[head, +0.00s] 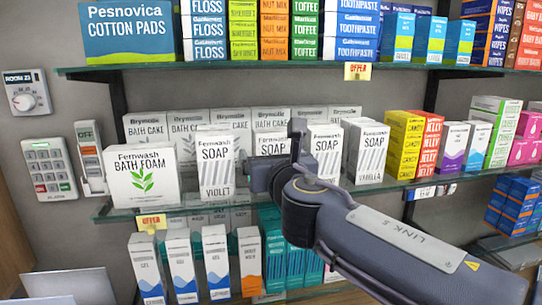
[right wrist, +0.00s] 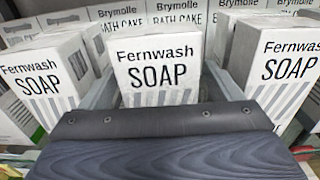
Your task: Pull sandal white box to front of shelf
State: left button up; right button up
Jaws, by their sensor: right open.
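A white Fernwash SOAP box (head: 271,146) stands on the middle shelf, partly hidden by my right gripper (head: 262,174). It is in the middle of the right wrist view (right wrist: 156,68), its lower front and variety name hidden by the gripper body. My right gripper is open, with one grey finger on each side of this box. I cannot tell whether the fingers touch it. Similar white soap boxes stand at its left, marked VIOLET (head: 216,165), and at its right (head: 327,150). No name "sandal" can be read. My left gripper is out of view.
White Brymolle bath cake boxes (head: 229,121) stand close behind. A wide bath foam box (head: 142,176) is at the left, the VANILLA soap (head: 366,152) at the right. The glass shelf edge (head: 110,212) is in front, and another shelf (head: 300,66) runs above.

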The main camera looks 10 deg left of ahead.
jog(key=b+v, duration=0.1)
jog(key=v, duration=0.6)
jog(key=shift+s+b, duration=0.35)
jog(key=shift+b, duration=0.05)
jog(key=shift+d, duration=0.15)
jog(key=s+d+f+m+g+h, duration=0.1)
jog(key=d+f+m+g+h, duration=0.15)
jog(key=d+f+m, duration=0.8)
jog(key=s+d+f+m+g+h, duration=0.15)
jog(key=d+f+m+h, duration=0.3)
jog(key=d+m, duration=0.6)
jog(key=s+d+f+m+g, duration=0.5)
jog(key=s+d+f+m, duration=0.55)
jog(key=f, duration=0.25)
jog(key=s+a+f+m+g+y+b, duration=0.1)
jog(key=s+a+f+m+y, duration=0.2)
jog(key=s+f+m, duration=0.4)
jog(key=s+m, duration=0.3)
jog(key=m, duration=0.1)
jog(key=shift+a+g, duration=0.25)
jog(key=shift+g, duration=0.15)
